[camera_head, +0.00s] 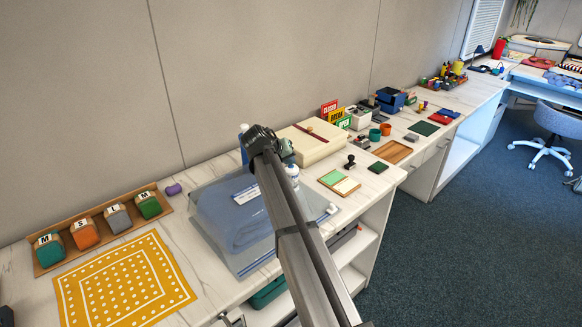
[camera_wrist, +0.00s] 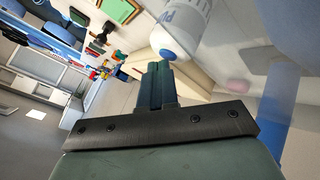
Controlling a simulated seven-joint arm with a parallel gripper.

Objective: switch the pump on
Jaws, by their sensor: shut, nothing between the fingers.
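The pump (camera_wrist: 186,24) is a white cylinder marked "PU" in the wrist view, with a blue round button (camera_wrist: 167,54) on its end. The rest of its lettering is cut off or turned away. In the head view a white bottle-like body (camera_head: 293,171), apparently the pump, stands behind the clear blue bag, partly hidden by my arm. My gripper (camera_wrist: 158,68) is shut and empty, its fingertips close to the button. I cannot tell whether they touch it. In the head view my gripper (camera_head: 287,153) is just above the pump, mostly hidden by my wrist.
A clear bag of blue fabric (camera_head: 222,215) lies beside the pump. A cream box (camera_head: 308,146) stands behind, and a stamp (camera_head: 349,162) and green pad (camera_head: 333,177) lie to the right. Labelled coloured blocks (camera_head: 84,234) and a yellow dotted cloth (camera_head: 125,283) are at left.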

